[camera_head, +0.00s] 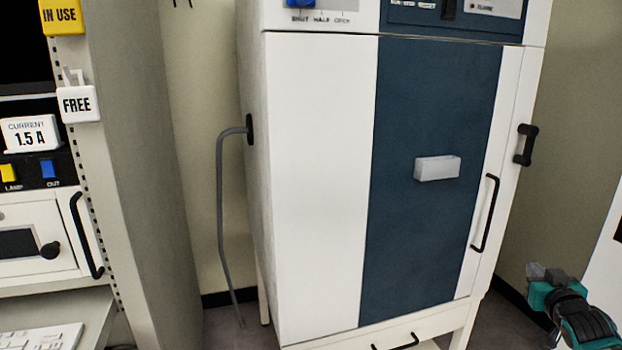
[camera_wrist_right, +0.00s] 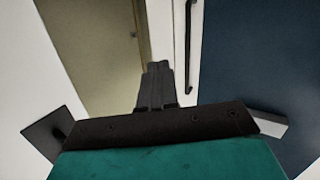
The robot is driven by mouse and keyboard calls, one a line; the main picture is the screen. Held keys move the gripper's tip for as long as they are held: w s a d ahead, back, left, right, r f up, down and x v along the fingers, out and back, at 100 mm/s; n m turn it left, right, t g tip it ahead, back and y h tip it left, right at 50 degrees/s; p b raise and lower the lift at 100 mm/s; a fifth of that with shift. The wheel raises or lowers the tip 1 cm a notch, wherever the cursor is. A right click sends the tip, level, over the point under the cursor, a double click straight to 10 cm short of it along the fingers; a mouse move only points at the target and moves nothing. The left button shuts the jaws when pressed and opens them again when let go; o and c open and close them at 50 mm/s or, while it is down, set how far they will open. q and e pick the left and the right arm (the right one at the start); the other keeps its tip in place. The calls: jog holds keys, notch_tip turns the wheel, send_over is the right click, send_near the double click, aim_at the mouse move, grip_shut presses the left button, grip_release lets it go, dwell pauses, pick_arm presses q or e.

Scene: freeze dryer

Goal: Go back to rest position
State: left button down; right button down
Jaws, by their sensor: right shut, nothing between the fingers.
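My right gripper (camera_head: 540,273) shows at the lower right of the head view, with a teal body and dark parts, and it is apart from the freeze dryer. In the right wrist view its dark fingers (camera_wrist_right: 156,85) are together with nothing between them. The freeze dryer (camera_head: 318,180) stands in the middle, with a white and dark blue front. Its front door is closed, with a black vertical handle (camera_head: 485,213) at its right side. My left gripper is not in view.
A rack (camera_head: 140,170) at the left carries "IN USE" (camera_head: 60,16) and "FREE" (camera_head: 79,104) tags. A grey hose (camera_head: 220,210) hangs from the dryer's left side. Floor shows between rack and dryer.

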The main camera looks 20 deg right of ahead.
jog(key=s+a+f+n+g+y+p, duration=0.15)
jog(key=a+f, duration=0.25)
jog(key=a, duration=0.4)
jog(key=s+a+f+n+y, duration=0.2)
jog(key=a+f, duration=0.2)
jog(key=a, duration=0.4)
jog(key=s+a+f+n+y+p, duration=0.1)
jog(key=s+a+f+y, duration=0.1)
jog(key=a+f, duration=0.4)
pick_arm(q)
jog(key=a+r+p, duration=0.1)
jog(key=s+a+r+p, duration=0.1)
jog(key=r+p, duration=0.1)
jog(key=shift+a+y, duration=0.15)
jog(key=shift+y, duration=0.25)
pick_arm(e)
jog(key=s+a+n+g+y, duration=0.1)
jog(key=s+a, duration=0.4)
jog(key=a, duration=0.7)
jog(key=s+a+n+g+y, duration=0.1)
jog(key=s+a, duration=0.4)
jog(key=a, duration=0.7)
jog(key=n+y, duration=0.1)
jog(key=y, duration=0.1)
jog(key=shift+a+r+y, duration=0.35)
jog(key=shift+r, duration=0.05)
jog(key=shift+s+d, duration=0.1)
jog(key=shift+s, duration=0.05)
